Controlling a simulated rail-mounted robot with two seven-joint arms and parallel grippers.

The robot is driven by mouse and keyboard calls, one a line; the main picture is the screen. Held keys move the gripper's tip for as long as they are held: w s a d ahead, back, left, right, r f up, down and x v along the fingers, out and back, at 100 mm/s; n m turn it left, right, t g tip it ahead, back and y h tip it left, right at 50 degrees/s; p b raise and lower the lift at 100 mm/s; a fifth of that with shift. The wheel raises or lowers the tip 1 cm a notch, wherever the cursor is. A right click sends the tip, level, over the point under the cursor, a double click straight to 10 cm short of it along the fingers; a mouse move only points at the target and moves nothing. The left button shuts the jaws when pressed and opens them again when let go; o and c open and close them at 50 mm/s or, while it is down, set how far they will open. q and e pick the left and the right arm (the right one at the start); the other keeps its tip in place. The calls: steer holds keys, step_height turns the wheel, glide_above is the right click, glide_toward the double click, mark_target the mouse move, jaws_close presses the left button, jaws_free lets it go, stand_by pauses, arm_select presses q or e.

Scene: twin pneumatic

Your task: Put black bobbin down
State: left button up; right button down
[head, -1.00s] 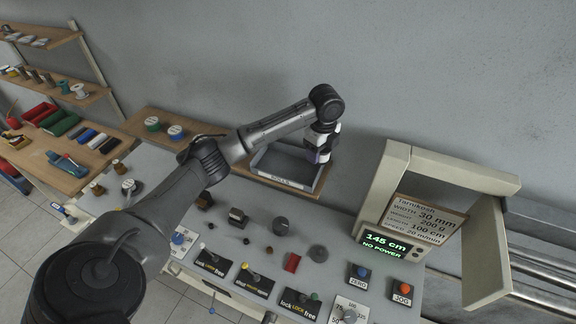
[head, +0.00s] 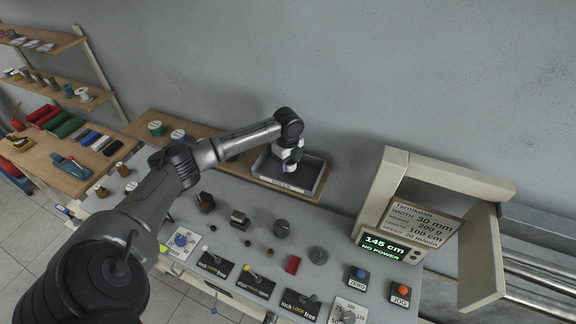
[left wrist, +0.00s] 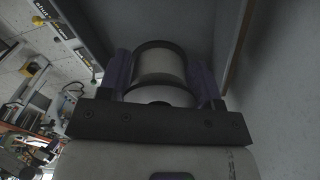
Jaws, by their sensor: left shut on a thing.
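My left gripper (head: 287,166) is over the grey tray (head: 264,182) at the back of the bench, by the wall. In the left wrist view its purple-padded fingers (left wrist: 165,85) are shut on the bobbin (left wrist: 160,62), which has a dark rim and a pale middle. In the head view the gripper and wrist mostly hide the bobbin. I cannot tell whether the bobbin touches the tray floor. My right gripper is not in view.
A wooden shelf (head: 205,140) with green-and-white spools runs left of the tray. The control panel (head: 225,264) with switches, knobs and buttons lies in front. A beige frame with a display (head: 386,246) stands at the right. The wall is close behind.

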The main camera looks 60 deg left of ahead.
arm_select(q)
step_height(320, 180, down, 2)
steer(key=shift+f, duration=0.2)
steer(key=shift+f, duration=0.2)
steer(key=o, duration=0.9)
steer(key=shift+r, duration=0.6)
step_height(320, 180, up, 11)
steer(key=b, duration=0.1)
steer(key=shift+r, duration=0.1)
